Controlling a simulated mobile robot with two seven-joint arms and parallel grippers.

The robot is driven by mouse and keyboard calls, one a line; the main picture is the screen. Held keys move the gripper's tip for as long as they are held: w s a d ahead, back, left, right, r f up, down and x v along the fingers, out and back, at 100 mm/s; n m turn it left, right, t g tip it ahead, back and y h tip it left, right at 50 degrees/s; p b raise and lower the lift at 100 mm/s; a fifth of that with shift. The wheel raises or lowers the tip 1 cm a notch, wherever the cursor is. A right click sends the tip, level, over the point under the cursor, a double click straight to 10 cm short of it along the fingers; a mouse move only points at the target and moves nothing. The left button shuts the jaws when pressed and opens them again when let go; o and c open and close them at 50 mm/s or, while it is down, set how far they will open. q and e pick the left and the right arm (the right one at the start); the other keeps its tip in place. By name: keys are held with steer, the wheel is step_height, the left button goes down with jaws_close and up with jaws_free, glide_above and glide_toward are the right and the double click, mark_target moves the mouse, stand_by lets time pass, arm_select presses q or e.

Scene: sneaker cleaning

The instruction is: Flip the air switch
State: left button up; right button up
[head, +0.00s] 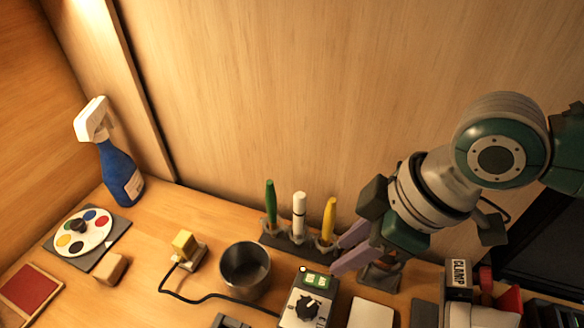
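A light grey control box (291,309) stands at the bottom middle in the head view, cut by the lower edge. It has a black dial (307,307), green labels and a small toggle or button (303,269) at its far edge. I cannot tell for sure which part is the air switch, or its position. My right gripper (338,257) reaches in from the right with its two purple fingers apart and nothing between them. Its fingertips show just above and to the right of the box's far edge, apparently not touching it. My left gripper is not in view.
A rack holds green, white and yellow pens (329,220) close to my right fingers. A dark metal cup (245,270) and a yellow plug (184,244) with a black cable stand left. A blue spray bottle (121,178) and paint palette (82,233) are farther left. The wall is behind.

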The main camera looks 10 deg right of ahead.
mark_target(309, 278)
steer(key=b+x, duration=0.3)
steer(key=x, duration=0.6)
steer(key=shift+a+f, duration=0.15)
steer(key=shift+f, duration=0.2)
jaws_close()
